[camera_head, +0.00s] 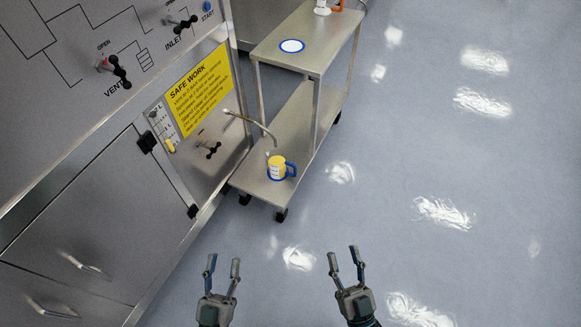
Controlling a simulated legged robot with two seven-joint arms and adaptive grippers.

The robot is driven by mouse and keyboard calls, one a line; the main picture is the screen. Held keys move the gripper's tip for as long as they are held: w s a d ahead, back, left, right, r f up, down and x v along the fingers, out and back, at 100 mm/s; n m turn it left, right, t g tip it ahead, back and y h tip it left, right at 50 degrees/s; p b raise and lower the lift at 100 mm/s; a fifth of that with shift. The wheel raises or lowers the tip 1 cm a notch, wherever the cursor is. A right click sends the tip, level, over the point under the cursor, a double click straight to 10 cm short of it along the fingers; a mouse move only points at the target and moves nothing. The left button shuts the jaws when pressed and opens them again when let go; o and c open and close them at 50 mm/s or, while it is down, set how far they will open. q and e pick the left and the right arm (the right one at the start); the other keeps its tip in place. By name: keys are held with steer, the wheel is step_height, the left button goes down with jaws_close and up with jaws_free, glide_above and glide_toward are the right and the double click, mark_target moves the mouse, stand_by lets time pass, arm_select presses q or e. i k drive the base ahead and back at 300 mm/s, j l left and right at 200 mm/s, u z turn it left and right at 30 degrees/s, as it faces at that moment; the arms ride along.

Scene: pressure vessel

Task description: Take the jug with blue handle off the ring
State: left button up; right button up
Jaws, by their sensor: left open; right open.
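The jug with blue handle (277,170) stands upright on the lower shelf of a steel cart, near its front end. It has a yellow upper part, and its blue handle is on the right side. A blue ring (269,177) shows around the base of the jug, partly hidden by it. My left gripper (223,258) is open and empty, low in the view, nearer than the jug. My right gripper (343,250) is open and empty, to the right of it. Both are apart from the jug.
A bent spout (251,123) reaches from the steel cabinet (75,220) above the jug. The cart's upper shelf (325,38) bears a white disc with a blue rim (292,46). The floor (450,200) to the right is clear.

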mark_target(277, 159)
steer(key=i+l+z, duration=0.1)
steer(key=i+l, duration=0.65)
steer(key=i, duration=0.3)
steer(key=i+l+z, duration=0.15)
steer(key=i+l, duration=0.2)
steer(key=i, duration=0.2)
